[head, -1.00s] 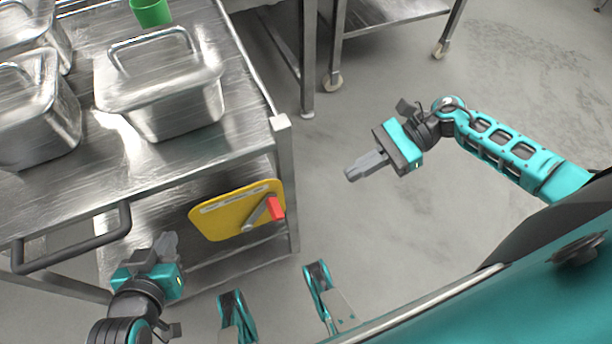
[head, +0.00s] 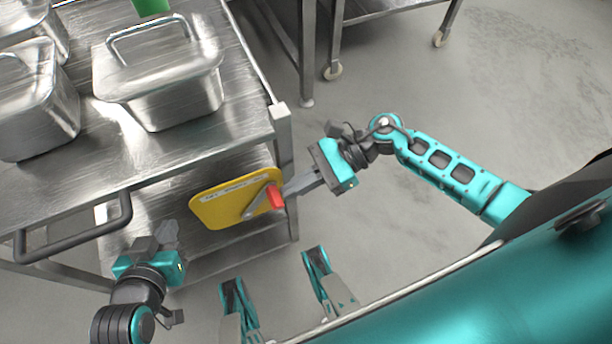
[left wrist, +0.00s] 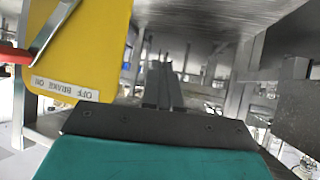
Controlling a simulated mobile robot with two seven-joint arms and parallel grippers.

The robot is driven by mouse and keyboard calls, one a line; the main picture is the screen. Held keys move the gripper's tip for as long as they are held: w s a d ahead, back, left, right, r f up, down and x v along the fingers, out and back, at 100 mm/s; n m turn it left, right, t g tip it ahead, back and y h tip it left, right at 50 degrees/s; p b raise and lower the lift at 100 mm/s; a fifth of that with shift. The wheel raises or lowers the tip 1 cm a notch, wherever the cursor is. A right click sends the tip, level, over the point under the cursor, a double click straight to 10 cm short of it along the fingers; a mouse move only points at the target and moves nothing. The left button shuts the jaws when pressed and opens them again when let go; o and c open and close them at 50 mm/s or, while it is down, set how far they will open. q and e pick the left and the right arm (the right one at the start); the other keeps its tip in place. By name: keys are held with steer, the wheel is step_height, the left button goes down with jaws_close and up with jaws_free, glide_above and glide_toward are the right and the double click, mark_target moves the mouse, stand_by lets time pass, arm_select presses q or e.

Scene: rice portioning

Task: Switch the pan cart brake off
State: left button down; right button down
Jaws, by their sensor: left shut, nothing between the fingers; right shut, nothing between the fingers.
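The pan cart (head: 190,160) stands at the left in the head view. On its near side is a yellow brake plate (head: 222,208) with a metal lever that ends in a red grip (head: 275,197). The plate also shows in the left wrist view (left wrist: 90,45), with a label (left wrist: 64,88) reading OFF, BRAKE, ON. My right gripper (head: 288,192) is shut, its fingertips at the red grip; I cannot tell whether they touch. My left gripper (head: 167,234) is shut and empty, left of the plate and below the black push handle (head: 75,232).
Lidded steel pans (head: 165,85) and a green container (head: 150,7) stand on the cart top. Another steel table (head: 385,12) on casters stands behind. The grey floor (head: 520,90) at the right is clear.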

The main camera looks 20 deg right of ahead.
arm_select(q)
steer(key=shift+a, duration=0.15)
arm_select(e)
steer(key=a+r, duration=0.2)
steer(key=shift+a+r, duration=0.2)
steer(key=shift+a, duration=0.1)
steer(key=shift+f, duration=0.1)
